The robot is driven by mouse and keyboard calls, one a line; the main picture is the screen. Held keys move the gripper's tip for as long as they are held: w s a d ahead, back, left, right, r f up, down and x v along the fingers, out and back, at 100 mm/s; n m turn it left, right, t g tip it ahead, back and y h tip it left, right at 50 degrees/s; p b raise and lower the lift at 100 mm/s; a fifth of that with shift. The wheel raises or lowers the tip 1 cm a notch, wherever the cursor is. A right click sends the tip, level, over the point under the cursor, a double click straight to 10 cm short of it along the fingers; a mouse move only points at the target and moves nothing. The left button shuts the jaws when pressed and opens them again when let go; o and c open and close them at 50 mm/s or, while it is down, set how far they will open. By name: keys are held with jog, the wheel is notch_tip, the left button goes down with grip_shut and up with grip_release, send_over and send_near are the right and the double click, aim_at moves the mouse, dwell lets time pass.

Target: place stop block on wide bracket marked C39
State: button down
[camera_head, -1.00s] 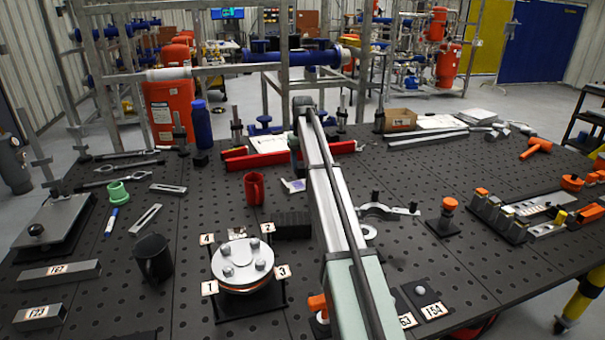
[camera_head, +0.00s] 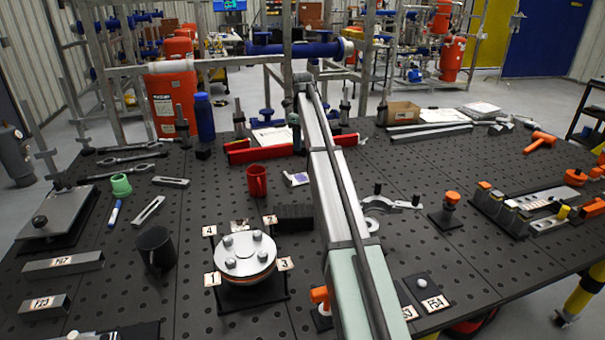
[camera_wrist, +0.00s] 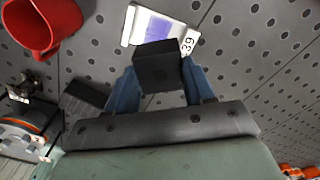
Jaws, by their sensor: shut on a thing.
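My gripper (camera_wrist: 158,85) shows in the wrist view with its two blue fingers shut on a dark, square-faced stop block (camera_wrist: 158,66). Just beyond the block is a pale piece with a purple patch (camera_wrist: 150,27) and a label ending in 39 (camera_wrist: 187,46), which I take for the wide bracket. The block covers part of its near edge; I cannot tell whether they touch. In the head view the white and purple piece (camera_head: 297,179) lies left of my arm, and the fingers and held block cannot be made out there.
A red mug (camera_head: 257,181) stands left of the bracket; it also shows in the wrist view (camera_wrist: 40,25). A black block (camera_head: 294,217) and a bolted flange (camera_head: 244,255) with numbered tags are nearer. Red bars (camera_head: 262,152) lie behind. Bare perforated table shows right of the bracket in the wrist view.

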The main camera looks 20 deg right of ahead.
jog(key=shift+n, duration=0.6)
jog(key=shift+f, duration=0.4)
send_over(303, 178)
jog(key=shift+w+f, duration=0.1)
jog(key=shift+f, duration=4.5)
jog(key=shift+f, duration=0.1)
jog(key=shift+c, duration=2.1)
grip_release()
notch_tip(303, 178, up, 12)
jog(key=shift+a+r, duration=0.1)
